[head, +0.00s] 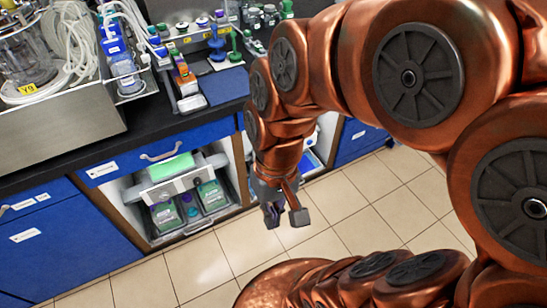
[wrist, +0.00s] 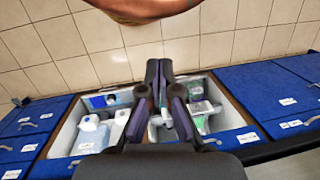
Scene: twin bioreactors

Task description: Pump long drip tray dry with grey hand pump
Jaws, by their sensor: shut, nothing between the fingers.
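My gripper (head: 272,215) hangs in front of the bench cabinets, above the tiled floor. In the wrist view its dark fingers (wrist: 166,75) are together with nothing held, in front of the open cabinet (wrist: 60,140). I cannot pick out the grey hand pump or the long drip tray with certainty in either view. My arm covers the right part of the head view, and the fingers hide part of the cabinet's contents in the wrist view.
The open cabinet (head: 137,192) holds a green box (head: 171,167) and several green-labelled containers (head: 165,215). Blue cabinet doors (head: 60,245) flank the opening. The tiled floor (head: 205,262) in front looks clear.

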